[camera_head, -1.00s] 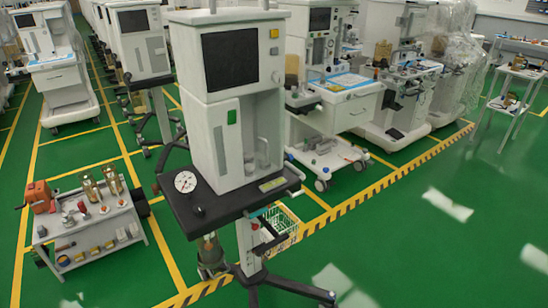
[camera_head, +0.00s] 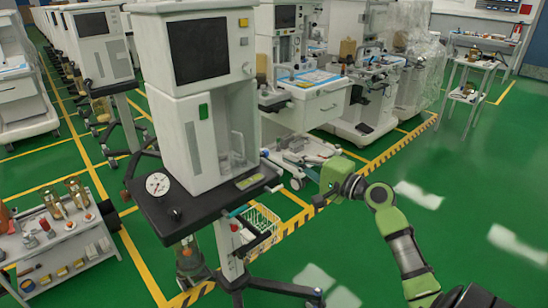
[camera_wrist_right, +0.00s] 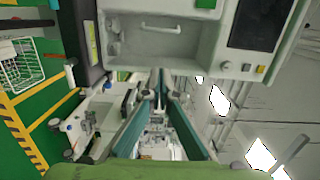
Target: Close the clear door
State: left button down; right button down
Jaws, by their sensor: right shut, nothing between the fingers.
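The anaesthesia machine (camera_head: 190,125) stands upright on a black-topped cart, with a dark screen above and an open-looking recess (camera_head: 237,130) at its lower right. A pale bent handle shows in this recess, also in the right wrist view (camera_wrist_right: 157,29). The clear door itself is hard to make out; I cannot tell its exact angle. My right gripper (camera_head: 320,199) is in front and to the right of the machine, apart from it. In the right wrist view its fingers (camera_wrist_right: 157,80) are shut and empty, and the machine fills the upper part, turned sideways. My left gripper is out of view.
The cart's black top (camera_head: 160,207) carries a round gauge (camera_head: 158,184). A white wire basket (camera_head: 262,228) hangs below. A small tool cart (camera_head: 55,245) stands at left, other machines behind. The green floor at right is free.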

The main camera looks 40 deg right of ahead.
jog(key=w+a+p, duration=0.3)
jog(key=w+a, duration=0.2)
jog(key=w, duration=0.6)
jog(key=shift+w+f, duration=0.15)
jog(key=shift+f, duration=0.05)
jog(key=shift+p, duration=0.35)
